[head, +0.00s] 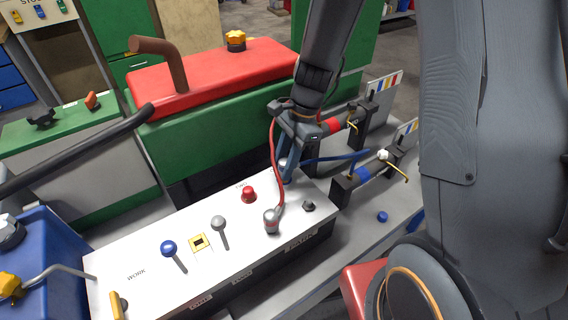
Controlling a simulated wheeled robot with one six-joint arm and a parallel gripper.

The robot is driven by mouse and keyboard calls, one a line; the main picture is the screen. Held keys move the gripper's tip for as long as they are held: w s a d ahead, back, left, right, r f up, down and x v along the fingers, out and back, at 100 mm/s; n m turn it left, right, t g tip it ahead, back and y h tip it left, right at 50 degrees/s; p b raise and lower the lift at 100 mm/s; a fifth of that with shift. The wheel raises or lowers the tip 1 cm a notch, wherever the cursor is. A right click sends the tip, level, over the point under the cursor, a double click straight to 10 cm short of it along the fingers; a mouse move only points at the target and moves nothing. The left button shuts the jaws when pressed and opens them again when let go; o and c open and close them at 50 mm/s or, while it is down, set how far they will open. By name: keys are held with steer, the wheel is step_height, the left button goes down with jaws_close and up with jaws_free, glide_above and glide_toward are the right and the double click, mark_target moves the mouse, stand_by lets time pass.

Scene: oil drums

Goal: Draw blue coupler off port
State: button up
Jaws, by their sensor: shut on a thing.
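My gripper (287,172) reaches down to the back right edge of the white control panel (140,258). Its jaws are closed around the end of a blue hose (335,160), where the blue coupler sits mostly hidden by the fingers. A red hose (278,165) hangs beside the gripper and ends in a grey coupler (272,220) on the panel.
The panel carries a red knob (249,194), a grey lever (219,223), a blue lever (169,248) and a black knob (308,206). A blue cap (382,216) lies at right.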

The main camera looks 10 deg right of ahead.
steer(key=shift+r+p, duration=0.55)
steer(key=shift+p, duration=0.1)
stand_by(0.4)
steer(key=shift+r+p, duration=1.95)
steer(key=shift+r, duration=0.05)
